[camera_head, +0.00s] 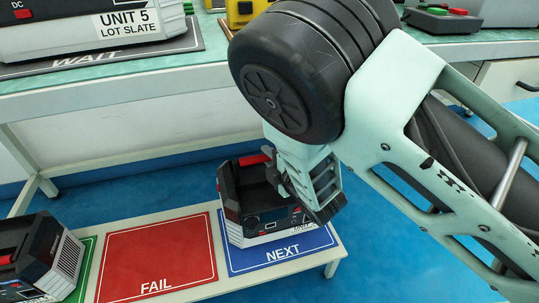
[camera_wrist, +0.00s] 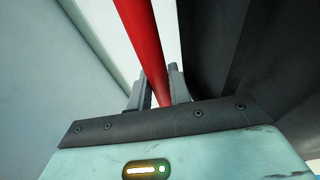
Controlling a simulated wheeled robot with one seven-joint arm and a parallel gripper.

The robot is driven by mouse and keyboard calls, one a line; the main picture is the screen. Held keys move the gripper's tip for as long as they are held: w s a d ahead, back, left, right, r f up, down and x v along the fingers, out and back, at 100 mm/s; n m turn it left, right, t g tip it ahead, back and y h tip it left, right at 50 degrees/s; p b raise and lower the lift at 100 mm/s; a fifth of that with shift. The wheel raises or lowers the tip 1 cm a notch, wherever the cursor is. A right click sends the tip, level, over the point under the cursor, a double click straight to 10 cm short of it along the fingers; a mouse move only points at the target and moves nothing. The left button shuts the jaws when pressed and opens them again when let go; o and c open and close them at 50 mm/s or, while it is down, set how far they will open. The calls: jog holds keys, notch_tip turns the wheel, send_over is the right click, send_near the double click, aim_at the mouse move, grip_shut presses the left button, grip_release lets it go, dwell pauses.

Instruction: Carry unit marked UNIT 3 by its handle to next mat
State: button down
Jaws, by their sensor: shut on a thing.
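A black and light-grey unit (camera_head: 236,212) with a red handle (camera_head: 252,160) is upright at the blue NEXT mat (camera_head: 282,254), over its rear part. Its base looks level with the mat, but I cannot tell whether it fully rests there. Its label is mostly hidden by my gripper, so the number cannot be read. My gripper (camera_head: 282,172) reaches down from the upper right to the handle. In the wrist view, the red handle (camera_wrist: 145,40) runs between the two fingers of my gripper (camera_wrist: 162,84), which are shut on it.
The red FAIL mat (camera_head: 157,252) is empty. Another black unit (camera_head: 38,255) stands on the green mat (camera_head: 84,262) at the left. Behind, a bench (camera_head: 120,85) holds UNIT 5 (camera_head: 90,22) on a WAIT mat (camera_head: 175,44), a yellow device (camera_head: 240,12) and a button box (camera_head: 440,18).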

aim_at(273, 195)
jog(key=shift+w+f+b, duration=0.15)
jog(key=shift+f+b, duration=0.75)
jog(key=shift+f, duration=1.1)
jog(key=c, duration=1.3)
grip_release()
jog(key=shift+f, duration=0.3)
jog(key=shift+s+d, duration=0.1)
jog(key=shift+s, duration=0.15)
